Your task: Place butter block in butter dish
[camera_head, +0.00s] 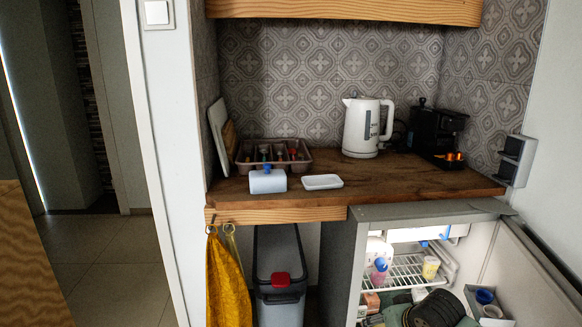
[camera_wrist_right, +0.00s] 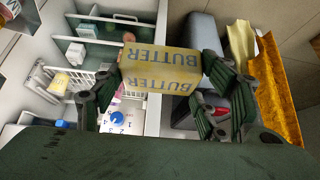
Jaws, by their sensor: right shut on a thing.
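The yellow butter block (camera_wrist_right: 160,68), marked BUTTER, is in my right gripper (camera_wrist_right: 160,85) in the right wrist view, with fingers on both sides of it. In the head view my right arm and gripper (camera_head: 435,308) are low at the open fridge; I cannot make out the butter clearly there. A shallow white dish base (camera_head: 322,182) lies empty on the wooden counter. A white lid (camera_head: 267,182) with a blue knob stands just left of it, apart from it. My left gripper is not in view.
The open fridge (camera_head: 400,272) is below the counter (camera_head: 420,180), with its door at right. A cutlery tray (camera_head: 300,165), a white kettle (camera_head: 366,128) and a coffee machine (camera_head: 436,132) stand behind. A bin (camera_head: 280,285) and yellow towel (camera_head: 228,285) are left of the fridge.

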